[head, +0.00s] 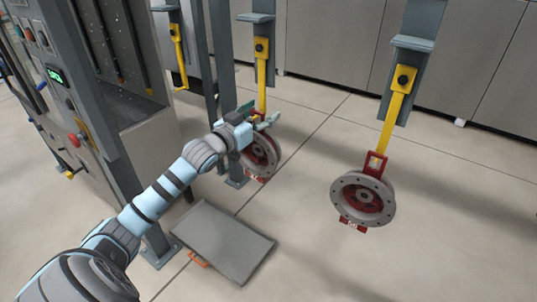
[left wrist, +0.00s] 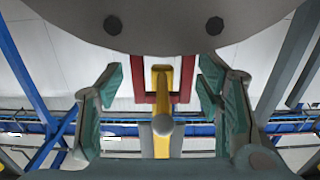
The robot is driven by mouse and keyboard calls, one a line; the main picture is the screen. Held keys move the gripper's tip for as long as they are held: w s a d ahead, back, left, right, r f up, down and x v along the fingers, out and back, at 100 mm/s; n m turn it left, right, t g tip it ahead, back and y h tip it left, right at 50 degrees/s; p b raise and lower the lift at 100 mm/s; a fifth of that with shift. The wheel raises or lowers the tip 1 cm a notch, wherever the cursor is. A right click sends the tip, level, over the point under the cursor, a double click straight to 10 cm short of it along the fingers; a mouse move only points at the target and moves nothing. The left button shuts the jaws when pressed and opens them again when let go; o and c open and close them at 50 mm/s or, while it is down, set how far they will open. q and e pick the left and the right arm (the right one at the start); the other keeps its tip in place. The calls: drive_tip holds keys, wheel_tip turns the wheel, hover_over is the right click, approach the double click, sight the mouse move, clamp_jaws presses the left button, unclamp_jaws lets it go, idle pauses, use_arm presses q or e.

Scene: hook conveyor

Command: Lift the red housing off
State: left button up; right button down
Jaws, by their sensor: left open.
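A red housing (head: 264,150) with a grey round flange hangs from a yellow hook (head: 262,88) near the middle of the head view, partly hidden behind my left gripper (head: 262,120). A second housing, red with a grey flange (head: 362,198), hangs from another hook on the right. In the left wrist view my left gripper (left wrist: 164,95) is open, its green-padded fingers on either side of the yellow hook (left wrist: 161,130) and red bracket (left wrist: 137,84), with visible gaps. A grey holed surface, probably the flange, fills the top of that view. My right gripper is out of view.
A grey plate with an orange handle (head: 222,243) lies low in front of the hanging housings. A control cabinet (head: 60,75) and grey posts stand at left. An empty yellow hook (head: 179,50) hangs at the back. Floor between the two housings is clear.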

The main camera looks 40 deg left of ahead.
use_arm(q)
drive_tip(key=shift+a, duration=0.1)
drive_tip(key=shift+c, duration=0.7)
drive_tip(key=shift+s+r, duration=0.15)
drive_tip(key=shift+s, duration=0.05)
drive_tip(key=c, duration=0.3)
drive_tip(key=shift+s+r, duration=0.25)
drive_tip(key=shift+s, duration=0.25)
drive_tip(key=c, duration=0.7)
drive_tip(key=shift+c, duration=1.4)
drive_tip(key=shift+w+f, duration=0.1)
drive_tip(key=shift+w, duration=0.15)
clamp_jaws()
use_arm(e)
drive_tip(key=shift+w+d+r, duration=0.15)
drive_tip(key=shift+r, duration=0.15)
